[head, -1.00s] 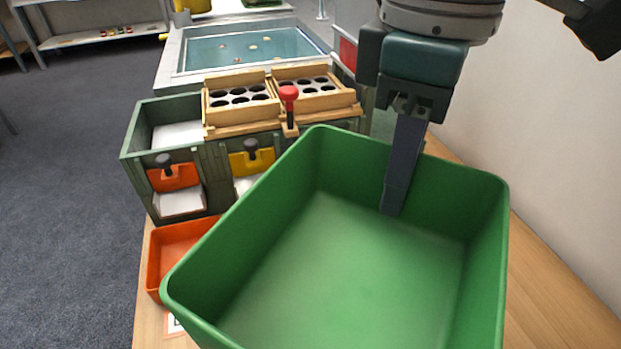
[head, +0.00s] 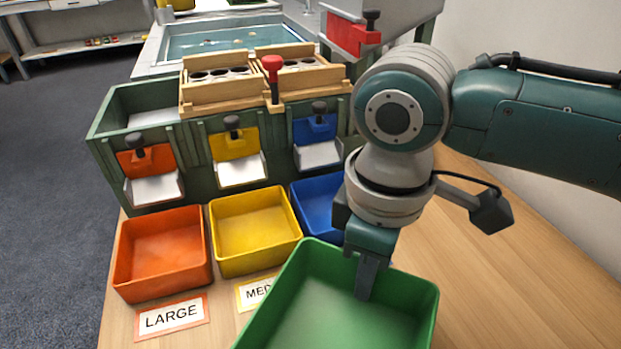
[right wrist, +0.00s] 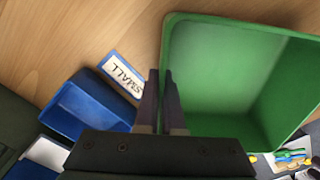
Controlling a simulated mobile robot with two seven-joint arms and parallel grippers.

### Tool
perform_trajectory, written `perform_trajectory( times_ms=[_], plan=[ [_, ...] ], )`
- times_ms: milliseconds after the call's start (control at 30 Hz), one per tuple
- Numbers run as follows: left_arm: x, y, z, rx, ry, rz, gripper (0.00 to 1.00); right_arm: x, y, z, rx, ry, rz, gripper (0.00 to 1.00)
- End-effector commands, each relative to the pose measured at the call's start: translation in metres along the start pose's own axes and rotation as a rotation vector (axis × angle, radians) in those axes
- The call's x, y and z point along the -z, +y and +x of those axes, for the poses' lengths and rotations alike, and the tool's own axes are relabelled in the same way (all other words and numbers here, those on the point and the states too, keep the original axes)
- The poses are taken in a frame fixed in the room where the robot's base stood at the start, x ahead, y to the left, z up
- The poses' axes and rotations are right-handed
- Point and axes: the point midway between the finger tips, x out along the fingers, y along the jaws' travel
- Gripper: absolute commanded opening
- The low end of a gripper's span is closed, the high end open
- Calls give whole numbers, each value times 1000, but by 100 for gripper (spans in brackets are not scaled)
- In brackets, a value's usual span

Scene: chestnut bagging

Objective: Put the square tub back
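The square tub is a deep green open tub (head: 408,303) at the bottom of the head view, empty inside. It also shows at the right of the right wrist view (right wrist: 235,75). My right gripper (head: 366,274) is at the tub's far wall, with one finger inside and the other outside. In the right wrist view the two fingers (right wrist: 161,102) straddle the wall and look closed on it. The tub's base is hidden, so I cannot tell whether it touches the table. My left gripper is not in view.
An orange bin (head: 163,293), a yellow bin (head: 262,264) and a blue bin (head: 318,205) stand in a row under the sorter's chutes. LARGE (head: 172,317) and SMALL (right wrist: 122,76) cards lie before them. The wooden table (head: 530,270) is clear on the right.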

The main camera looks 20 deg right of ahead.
Motion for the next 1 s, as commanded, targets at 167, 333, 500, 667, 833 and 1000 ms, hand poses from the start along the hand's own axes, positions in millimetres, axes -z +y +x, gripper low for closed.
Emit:
perform_trajectory(
  times_ms=[167, 333, 500, 667, 833, 1000],
  plan=[
    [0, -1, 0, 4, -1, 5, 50, 0, 0, 1, 0, 2, 0, 0],
    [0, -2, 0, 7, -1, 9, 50, 0, 0, 1, 0, 1, 0, 23],
    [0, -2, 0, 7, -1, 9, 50, 0, 0, 0, 0, 1, 0, 35],
    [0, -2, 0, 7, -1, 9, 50, 0, 0, 0, 0, 1, 0, 35],
    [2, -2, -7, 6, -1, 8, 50, 1, 0, -16, 0, 4, 1, 35],
    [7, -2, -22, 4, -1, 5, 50, 1, 1, -53, -1, 5, -1, 35]
  ],
)
